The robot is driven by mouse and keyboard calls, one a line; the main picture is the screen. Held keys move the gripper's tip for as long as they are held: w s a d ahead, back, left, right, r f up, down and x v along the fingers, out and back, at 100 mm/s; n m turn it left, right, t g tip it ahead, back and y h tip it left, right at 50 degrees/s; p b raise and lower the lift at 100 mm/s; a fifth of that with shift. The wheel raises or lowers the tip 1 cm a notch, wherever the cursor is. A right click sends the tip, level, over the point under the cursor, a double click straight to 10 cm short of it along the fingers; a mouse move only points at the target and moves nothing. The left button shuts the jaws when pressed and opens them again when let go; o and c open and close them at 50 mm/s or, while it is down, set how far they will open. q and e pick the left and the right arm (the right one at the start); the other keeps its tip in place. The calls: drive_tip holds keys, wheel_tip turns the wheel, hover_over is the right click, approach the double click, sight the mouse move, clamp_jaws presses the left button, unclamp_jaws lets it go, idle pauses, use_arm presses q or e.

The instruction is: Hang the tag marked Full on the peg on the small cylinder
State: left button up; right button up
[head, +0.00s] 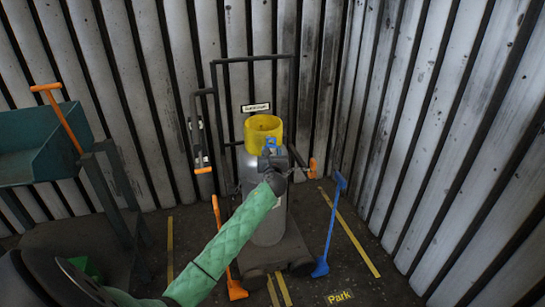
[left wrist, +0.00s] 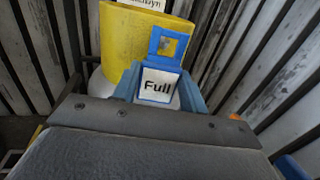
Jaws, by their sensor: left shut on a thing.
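The Full tag (left wrist: 157,86) has a white plate with black letters and a blue frame with a square opening (left wrist: 152,42) at its top. My left gripper (left wrist: 164,76) is shut on it, with one blue-grey finger at each side. In the head view the tag (head: 270,146) shows as a small blue piece beyond my left gripper (head: 271,156), in front of the yellow collar (head: 263,126). The grey cylinder (head: 268,228) stands upright below the collar, partly behind my green-sleeved arm. I cannot make out the peg, or whether the tag touches anything. My right gripper is not in view.
A dark trolley frame (head: 252,58) surrounds the cylinder, with a small label (head: 255,107) behind the collar. Orange (head: 234,289) and blue (head: 321,268) long-handled tools stand at either side. A teal bin (head: 40,145) is at left. Ribbed walls close the corner.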

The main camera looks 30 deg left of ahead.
use_arm(q)
drive_tip(key=shift+w+a, duration=0.45)
drive_tip(key=shift+a, duration=0.05)
drive_tip(key=shift+w+a+f, duration=0.15)
drive_tip(key=shift+a+f, duration=0.05)
drive_tip(key=shift+f+p, duration=0.1)
drive_tip(key=shift+p, duration=0.2)
drive_tip(key=shift+w, duration=0.1)
drive_tip(key=o, duration=1)
drive_tip(key=shift+o, duration=0.2)
